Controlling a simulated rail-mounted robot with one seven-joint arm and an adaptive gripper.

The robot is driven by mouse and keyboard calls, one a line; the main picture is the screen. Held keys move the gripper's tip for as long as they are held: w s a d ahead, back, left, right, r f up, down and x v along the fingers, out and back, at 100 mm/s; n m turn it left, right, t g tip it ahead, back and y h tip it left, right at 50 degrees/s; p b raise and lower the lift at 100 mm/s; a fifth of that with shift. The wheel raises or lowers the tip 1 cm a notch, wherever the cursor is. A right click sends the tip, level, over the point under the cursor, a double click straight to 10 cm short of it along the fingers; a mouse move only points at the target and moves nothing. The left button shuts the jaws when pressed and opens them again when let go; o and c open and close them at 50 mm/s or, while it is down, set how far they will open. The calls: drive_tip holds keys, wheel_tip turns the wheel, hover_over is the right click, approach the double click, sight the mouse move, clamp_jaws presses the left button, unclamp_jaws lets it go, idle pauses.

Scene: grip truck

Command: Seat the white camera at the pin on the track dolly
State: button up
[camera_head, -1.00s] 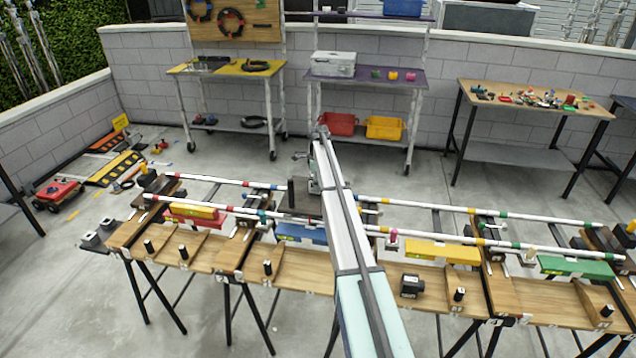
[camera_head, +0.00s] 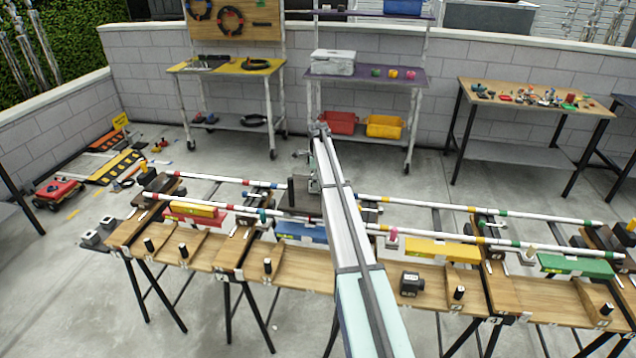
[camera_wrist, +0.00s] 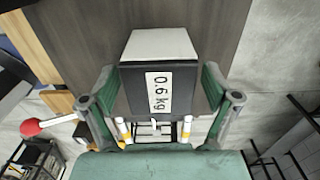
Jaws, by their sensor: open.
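The white camera (camera_wrist: 160,45) fills the middle of the wrist view, with a pale top and a dark face labelled "0.6 kg". My gripper (camera_wrist: 160,85) is open, with one finger on each side of it. I cannot tell whether either finger touches it. A dark grey board (camera_wrist: 85,35), apparently the track dolly's deck, lies behind the camera. In the head view the dark dolly (camera_head: 299,212) sits on the rails at the centre, partly behind my arm. The pin is not visible, so I cannot tell how the camera sits relative to it.
White rails with coloured bands (camera_head: 440,207) run across the workbench. A black block-shaped device (camera_head: 411,284) stands on the wooden tray right of my arm. Yellow (camera_head: 442,251) and green (camera_head: 576,266) bars lie further right. A red-ended rod (camera_wrist: 33,127) shows left in the wrist view.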

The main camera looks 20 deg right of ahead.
wheel_tip(320, 180, up, 11)
drive_tip(key=shift+r, duration=0.15)
idle(0.5)
